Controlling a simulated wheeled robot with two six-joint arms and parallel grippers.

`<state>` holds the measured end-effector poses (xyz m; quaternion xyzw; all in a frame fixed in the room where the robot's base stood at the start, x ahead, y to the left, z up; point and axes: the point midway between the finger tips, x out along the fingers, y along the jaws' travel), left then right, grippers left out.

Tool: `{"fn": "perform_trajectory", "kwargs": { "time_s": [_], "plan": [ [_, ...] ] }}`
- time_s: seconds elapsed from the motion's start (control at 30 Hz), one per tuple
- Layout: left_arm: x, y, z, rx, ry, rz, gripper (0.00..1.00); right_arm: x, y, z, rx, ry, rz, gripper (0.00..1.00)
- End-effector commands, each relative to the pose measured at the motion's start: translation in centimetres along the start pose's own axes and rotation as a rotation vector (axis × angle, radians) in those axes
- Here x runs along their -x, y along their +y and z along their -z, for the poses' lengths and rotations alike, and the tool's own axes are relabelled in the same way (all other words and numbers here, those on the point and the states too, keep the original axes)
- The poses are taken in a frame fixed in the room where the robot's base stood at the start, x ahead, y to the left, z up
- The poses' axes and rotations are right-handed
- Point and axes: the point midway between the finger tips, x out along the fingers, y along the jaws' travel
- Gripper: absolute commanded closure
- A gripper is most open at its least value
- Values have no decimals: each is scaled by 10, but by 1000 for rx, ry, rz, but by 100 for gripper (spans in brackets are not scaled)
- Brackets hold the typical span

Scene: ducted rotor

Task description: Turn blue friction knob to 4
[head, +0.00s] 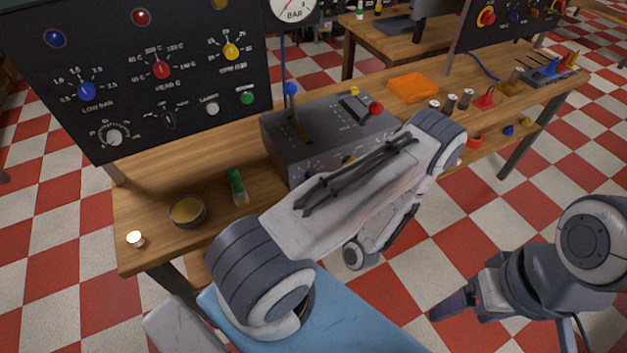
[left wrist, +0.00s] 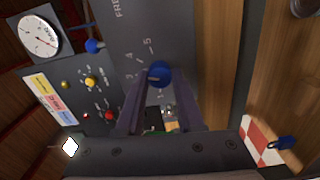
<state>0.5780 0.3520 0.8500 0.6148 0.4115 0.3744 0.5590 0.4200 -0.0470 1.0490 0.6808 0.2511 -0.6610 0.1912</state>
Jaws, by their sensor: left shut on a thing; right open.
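The blue friction knob (left wrist: 158,74) is in the left wrist view, on a grey panel (left wrist: 150,22) with a printed scale around it. The marks 5 and 4 can be read beside it. My left gripper (left wrist: 160,88) is shut on the knob, one finger at each side. Where the knob points cannot be told. In the head view my left arm hides that knob and the left gripper; the grey control box (head: 283,130) shows behind the arm. My right gripper (head: 440,310) is open and empty at the lower right, over the floor, away from the box.
The box carries a blue-topped lever (head: 291,89) and a red-topped lever (head: 376,108). A black panel (head: 190,40) with several knobs stands behind at left. A bowl (head: 187,211) and a green-topped bottle (head: 236,187) stand left of the box; an orange cloth (head: 413,87) lies right of it.

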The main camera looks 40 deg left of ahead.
Motion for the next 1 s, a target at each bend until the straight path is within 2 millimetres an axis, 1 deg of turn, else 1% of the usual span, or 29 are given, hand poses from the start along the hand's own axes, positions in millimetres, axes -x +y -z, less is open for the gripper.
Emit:
{"fn": "perform_trajectory", "kwargs": {
  "time_s": [0.03, 0.2, 0.5, 0.7, 1.0],
  "plan": [
    [1, 0, -4, -36, -12, 1, 100, 1, 0, 0, 0, 0, 0, 24],
    [1, 0, -4, -173, -12, 0, 100, 2, 0, 0, 0, 0, 0, 24],
    [1, 0, -4, -338, -12, -1, 100, 4, 0, 0, 0, 0, 0, 24],
    [1, 0, -4, -389, -12, -1, 100, 4, 0, 0, 0, 0, 0, 24],
    [1, 0, -4, -404, -12, -1, 100, 4, 0, 0, 0, 0, 0, 24]
  ]
}}
